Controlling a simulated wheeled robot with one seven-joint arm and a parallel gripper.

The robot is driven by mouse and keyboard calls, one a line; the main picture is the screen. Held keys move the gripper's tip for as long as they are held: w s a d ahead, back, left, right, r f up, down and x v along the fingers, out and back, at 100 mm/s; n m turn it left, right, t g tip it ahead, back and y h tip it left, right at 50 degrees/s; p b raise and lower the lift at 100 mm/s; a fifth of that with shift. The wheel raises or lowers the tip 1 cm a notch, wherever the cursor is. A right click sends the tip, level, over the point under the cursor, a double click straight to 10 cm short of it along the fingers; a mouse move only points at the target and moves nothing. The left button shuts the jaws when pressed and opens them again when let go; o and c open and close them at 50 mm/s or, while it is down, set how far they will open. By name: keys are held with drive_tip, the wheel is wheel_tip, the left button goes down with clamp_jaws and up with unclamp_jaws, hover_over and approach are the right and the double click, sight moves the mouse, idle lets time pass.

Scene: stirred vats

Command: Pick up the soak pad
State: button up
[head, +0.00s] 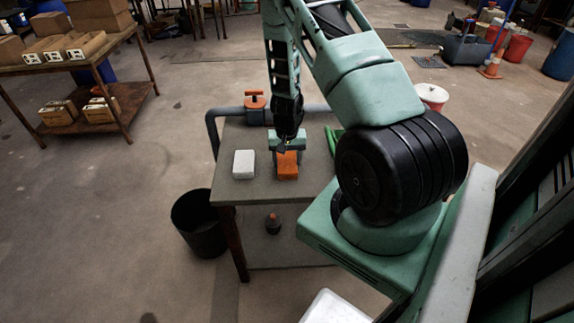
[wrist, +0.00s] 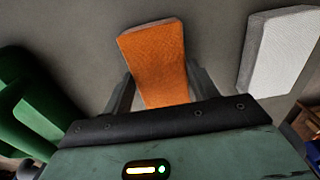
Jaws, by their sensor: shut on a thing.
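An orange, block-shaped pad with a rough, sponge-like face (head: 288,166) is at my gripper (head: 286,147) over the grey table (head: 257,194). In the wrist view the orange pad (wrist: 155,62) sits between the two fingers of my gripper (wrist: 160,84), one finger against each side. The gripper is shut on it. Its near end is hidden by the gripper body. I cannot tell whether it still touches the tabletop. A pale grey-white block (head: 244,164) lies on the table to the left of the orange pad; it shows at the right in the wrist view (wrist: 279,52).
A green object (wrist: 36,105) lies beside the gripper. An orange-topped fitting on a grey pipe (head: 254,101) is behind the table. A black bucket (head: 199,223) stands left of the table, and a dark bottle (head: 273,224) is below the tabletop. Open floor lies farther left.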

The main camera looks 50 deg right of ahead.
sight(287, 162)
drive_tip(key=shift+r, duration=0.1)
wheel_tip(287, 162, up, 10)
idle(0.4)
drive_tip(key=shift+o, duration=1.3)
drive_tip(key=shift+c, duration=0.5)
